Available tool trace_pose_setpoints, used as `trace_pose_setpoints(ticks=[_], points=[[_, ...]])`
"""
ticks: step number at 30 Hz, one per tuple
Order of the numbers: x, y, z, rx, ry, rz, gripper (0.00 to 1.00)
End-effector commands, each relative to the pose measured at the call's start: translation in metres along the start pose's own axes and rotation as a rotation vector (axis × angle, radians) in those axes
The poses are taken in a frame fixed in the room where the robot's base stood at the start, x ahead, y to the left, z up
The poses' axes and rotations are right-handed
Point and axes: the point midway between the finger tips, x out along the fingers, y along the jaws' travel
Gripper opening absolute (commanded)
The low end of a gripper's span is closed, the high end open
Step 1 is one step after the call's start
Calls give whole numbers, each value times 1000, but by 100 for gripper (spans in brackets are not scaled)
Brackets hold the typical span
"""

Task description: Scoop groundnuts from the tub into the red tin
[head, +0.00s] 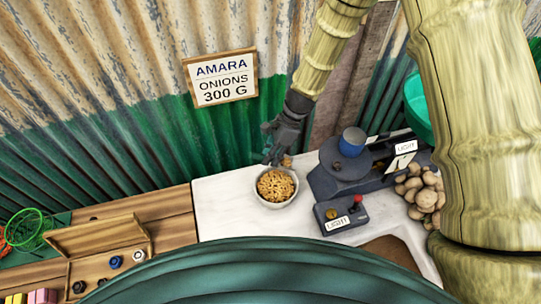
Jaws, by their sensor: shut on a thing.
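A pale round tub (276,203) full of tan groundnuts (276,184) stands on the white counter. My dark gripper (277,152) is just above and behind the tub's far rim, pointing down. It is shut on what looks like a small scoop (286,161), with a little tan matter showing by the fingers. The scoop is mostly hidden and too small to make out clearly. I cannot see a red tin in this view.
A dark balance (340,182) with a blue-topped weight (352,142) stands right of the tub, with a small dark box (341,214) in front. Potatoes (423,192) lie farther right. A wooden box (97,240) is at left. White counter (222,208) left of the tub is clear.

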Motion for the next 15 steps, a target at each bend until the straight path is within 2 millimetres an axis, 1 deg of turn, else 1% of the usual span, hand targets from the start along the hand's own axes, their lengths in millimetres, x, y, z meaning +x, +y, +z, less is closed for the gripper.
trace_pose_setpoints(ticks=[15], points=[[-4,1,2,33,182,3,0]])
